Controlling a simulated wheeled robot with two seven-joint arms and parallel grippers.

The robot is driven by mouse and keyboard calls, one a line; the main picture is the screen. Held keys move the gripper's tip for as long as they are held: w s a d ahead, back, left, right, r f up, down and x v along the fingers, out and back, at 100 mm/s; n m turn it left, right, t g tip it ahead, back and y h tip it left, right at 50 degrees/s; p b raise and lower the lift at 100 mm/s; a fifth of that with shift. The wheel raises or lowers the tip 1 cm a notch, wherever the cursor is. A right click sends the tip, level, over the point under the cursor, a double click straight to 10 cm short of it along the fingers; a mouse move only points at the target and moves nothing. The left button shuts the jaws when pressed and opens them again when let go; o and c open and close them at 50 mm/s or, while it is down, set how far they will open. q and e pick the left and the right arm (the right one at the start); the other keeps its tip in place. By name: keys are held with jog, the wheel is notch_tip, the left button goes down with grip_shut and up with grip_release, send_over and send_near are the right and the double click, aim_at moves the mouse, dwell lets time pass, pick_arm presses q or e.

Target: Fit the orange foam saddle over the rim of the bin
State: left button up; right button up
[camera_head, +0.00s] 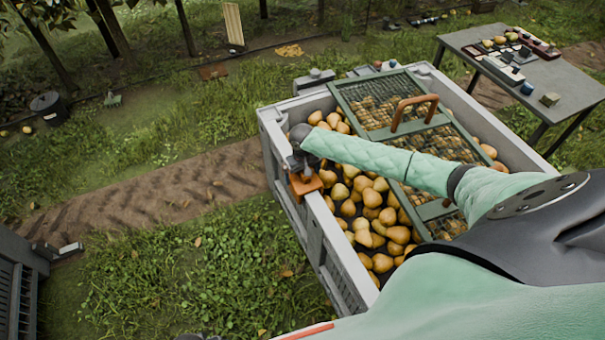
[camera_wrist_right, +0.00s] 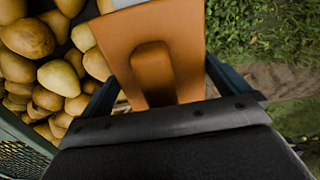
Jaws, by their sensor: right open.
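The orange foam saddle (camera_head: 306,184) sits at the left rim of the grey bin (camera_head: 329,226) in the head view, near the far left corner. In the right wrist view the saddle (camera_wrist_right: 150,50) is a flat orange piece with a raised rounded tab. My right gripper (camera_head: 303,170) is directly above the saddle and open. Its dark fingers show on either side of the saddle in the wrist view. The saddle's underside is hidden, so I cannot tell how fully it straddles the rim. My left gripper is not in view.
Pears (camera_head: 375,215) fill the bin beside the rim. A green mesh lid (camera_head: 375,135) with a brown handle (camera_head: 414,105) covers part of it. A grey table (camera_head: 570,75) with small items stands at the back right. Grass lies left of the bin.

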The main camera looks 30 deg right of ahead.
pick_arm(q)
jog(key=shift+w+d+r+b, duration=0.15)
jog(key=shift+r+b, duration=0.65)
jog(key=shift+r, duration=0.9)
pick_arm(e)
jog(key=shift+r, duration=3.9)
